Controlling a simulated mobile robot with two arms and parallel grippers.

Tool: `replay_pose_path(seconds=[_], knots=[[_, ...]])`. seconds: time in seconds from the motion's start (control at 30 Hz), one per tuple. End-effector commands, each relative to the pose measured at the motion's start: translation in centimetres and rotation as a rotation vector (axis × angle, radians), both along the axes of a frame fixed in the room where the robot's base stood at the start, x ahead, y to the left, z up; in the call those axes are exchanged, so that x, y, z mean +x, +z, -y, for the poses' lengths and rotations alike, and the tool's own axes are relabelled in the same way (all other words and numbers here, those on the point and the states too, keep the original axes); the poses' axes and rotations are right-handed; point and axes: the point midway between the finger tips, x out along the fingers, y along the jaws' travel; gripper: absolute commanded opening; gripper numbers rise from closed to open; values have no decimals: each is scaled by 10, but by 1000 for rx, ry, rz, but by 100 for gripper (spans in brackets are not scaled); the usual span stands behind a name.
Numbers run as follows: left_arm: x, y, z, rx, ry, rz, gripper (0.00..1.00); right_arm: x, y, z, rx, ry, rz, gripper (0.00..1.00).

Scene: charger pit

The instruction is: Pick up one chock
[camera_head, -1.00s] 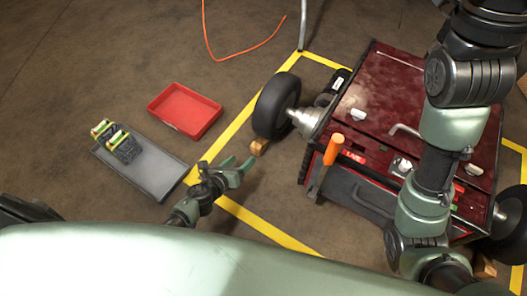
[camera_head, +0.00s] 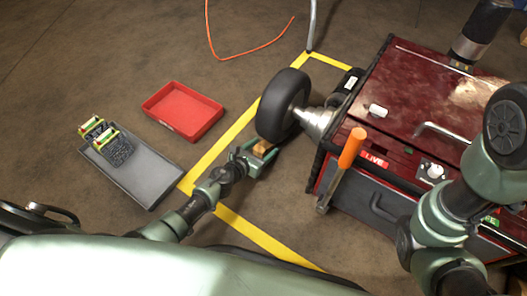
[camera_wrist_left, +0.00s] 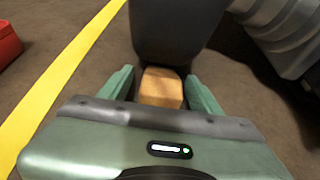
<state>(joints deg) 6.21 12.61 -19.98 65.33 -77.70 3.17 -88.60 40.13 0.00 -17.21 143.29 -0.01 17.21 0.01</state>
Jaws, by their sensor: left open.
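A small orange-brown wooden chock (camera_head: 262,148) sits on the floor against the near side of a black wheel (camera_head: 284,106). My left gripper (camera_head: 256,154) is open, with its green fingers on either side of the chock. In the left wrist view the chock (camera_wrist_left: 161,88) lies between the two open fingers, with the wheel (camera_wrist_left: 175,30) just beyond it. I cannot tell whether the fingers touch it. My right arm shows at the right, over the red cart; its gripper is out of view.
The dark red cart (camera_head: 400,100) stands right of the wheel, with an orange-handled tool (camera_head: 352,148) at its side. A red tray (camera_head: 183,111) and a grey tray (camera_head: 150,182) holding green-and-black items (camera_head: 100,135) lie left. A yellow floor line (camera_head: 222,150) runs nearby.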

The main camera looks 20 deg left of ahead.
Motion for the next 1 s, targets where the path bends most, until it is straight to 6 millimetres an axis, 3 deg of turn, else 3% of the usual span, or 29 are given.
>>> replay_pose_path(seconds=[0.27,0.37,0.5,0.53,0.8,1.0], knots=[[5,-2,2,-1,-1,0,64,0,-2,0,0,0,0,36],[4,-2,2,-1,-1,0,41,0,-2,0,-1,0,0,36],[4,-2,2,-1,-1,0,2,0,-2,0,-1,0,0,36],[4,-2,2,-1,-1,0,0,0,-2,0,-1,0,0,36],[4,0,1,-1,-1,0,0,0,-1,0,-1,0,0,36],[-6,13,-1,0,-1,-1,0,0,13,0,-1,-1,-1,36]])
